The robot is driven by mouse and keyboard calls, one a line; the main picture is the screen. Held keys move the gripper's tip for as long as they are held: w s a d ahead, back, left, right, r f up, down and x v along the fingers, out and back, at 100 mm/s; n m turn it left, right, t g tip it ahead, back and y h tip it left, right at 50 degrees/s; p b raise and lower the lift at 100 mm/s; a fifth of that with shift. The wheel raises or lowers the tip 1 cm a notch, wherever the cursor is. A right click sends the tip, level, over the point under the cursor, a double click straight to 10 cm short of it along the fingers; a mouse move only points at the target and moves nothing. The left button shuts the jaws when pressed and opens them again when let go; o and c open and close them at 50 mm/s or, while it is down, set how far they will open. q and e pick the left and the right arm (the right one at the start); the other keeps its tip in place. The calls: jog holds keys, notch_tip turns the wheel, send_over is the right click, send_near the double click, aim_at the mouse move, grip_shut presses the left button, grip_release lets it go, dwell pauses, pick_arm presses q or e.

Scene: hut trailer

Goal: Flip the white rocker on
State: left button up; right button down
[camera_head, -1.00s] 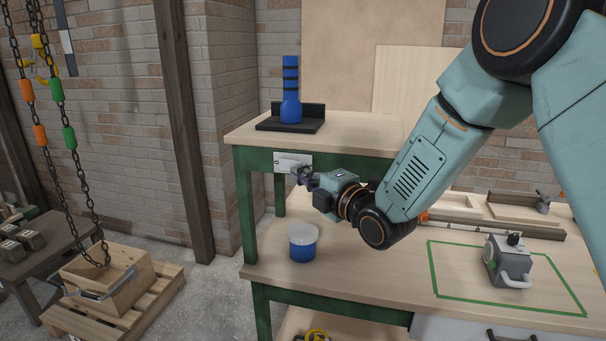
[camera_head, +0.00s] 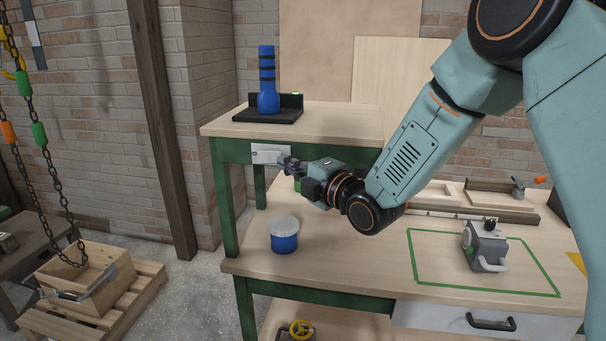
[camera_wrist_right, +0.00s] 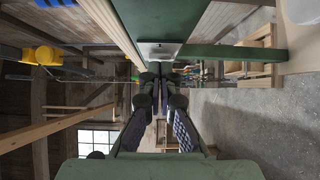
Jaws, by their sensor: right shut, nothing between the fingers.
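The white rocker sits on a pale plate (camera_head: 268,153) on the green front rail of the raised shelf. The plate also shows in the right wrist view (camera_wrist_right: 158,52), just beyond the fingertips. My right gripper (camera_head: 284,161) is shut and empty, its fingertips at the plate's right edge. I cannot tell whether they touch it. In the right wrist view the fingers (camera_wrist_right: 159,76) come together just below the plate. The rocker's tilt is too small to read. My left gripper is not in view.
A blue tub with a white lid (camera_head: 284,236) and a grey device (camera_head: 484,248) stand on the bench below. Chains hang at left.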

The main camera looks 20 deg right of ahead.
jog(key=v, duration=1.1)
jog(key=shift+d, duration=0.1)
jog(key=shift+d, duration=0.15)
dwell(0.4)
